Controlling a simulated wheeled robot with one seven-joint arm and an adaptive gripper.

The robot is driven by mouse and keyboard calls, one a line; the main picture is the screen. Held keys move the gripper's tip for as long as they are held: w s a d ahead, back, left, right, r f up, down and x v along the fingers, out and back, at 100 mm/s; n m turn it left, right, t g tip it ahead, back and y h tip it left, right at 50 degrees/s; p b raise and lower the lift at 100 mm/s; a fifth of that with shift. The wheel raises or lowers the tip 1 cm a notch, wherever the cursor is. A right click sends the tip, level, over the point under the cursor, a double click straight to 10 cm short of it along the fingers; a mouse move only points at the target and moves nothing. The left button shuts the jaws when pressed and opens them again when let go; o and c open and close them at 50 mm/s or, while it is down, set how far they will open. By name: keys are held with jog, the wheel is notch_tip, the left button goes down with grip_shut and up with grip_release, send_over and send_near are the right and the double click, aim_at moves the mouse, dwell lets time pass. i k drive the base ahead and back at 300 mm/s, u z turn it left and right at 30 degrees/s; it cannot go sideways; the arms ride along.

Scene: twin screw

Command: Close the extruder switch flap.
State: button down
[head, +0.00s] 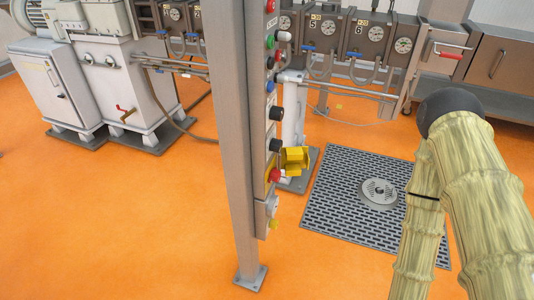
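A narrow grey control panel (260,130) is mounted on a grey post and is seen nearly edge-on. Low on it a yellow flap (296,158) sticks out to the right, standing open. Just below the flap is a red switch knob (278,175) on a yellow base, uncovered. The flap's hinge is too small to make out. My arm, in a pale yellow-green sleeve, fills the right side and is apart from the panel. My gripper is outside the picture.
Black knobs and coloured buttons line the panel above the flap. The post (238,180) stands on the orange floor. A floor grate (345,205) lies between the panel and my arm. Extruder machinery (330,40) and a white cabinet (52,85) stand behind. The front left floor is clear.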

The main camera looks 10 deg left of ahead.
aim_at(292, 159)
jog(key=u, duration=0.4)
jog(key=k, duration=1)
jog(key=z, duration=0.4)
jog(key=i, duration=1.6)
jog(key=u, duration=0.35)
